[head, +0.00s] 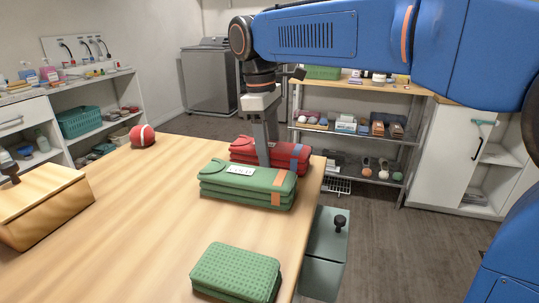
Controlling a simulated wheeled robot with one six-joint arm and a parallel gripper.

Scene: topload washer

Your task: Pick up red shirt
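A folded red shirt (243,145) with a blue stripe lies on the wooden table (130,210), near its right edge. A folded green garment (225,187) with orange stripes and a white label lies in front of it and hides its lower front. My gripper (264,160) points down at the red shirt, its fingertips close to the border between the two garments. Its fingers overlap each other from this side, so their gap is not visible. Whether the tips touch the red cloth is unclear.
A red ball-like item (142,135) with a white stripe sits at the table's far edge. A green textured folded cloth (237,271) lies in front, and a wooden box (45,205) stands left. The table's middle is clear. A grey washer (210,78) stands behind.

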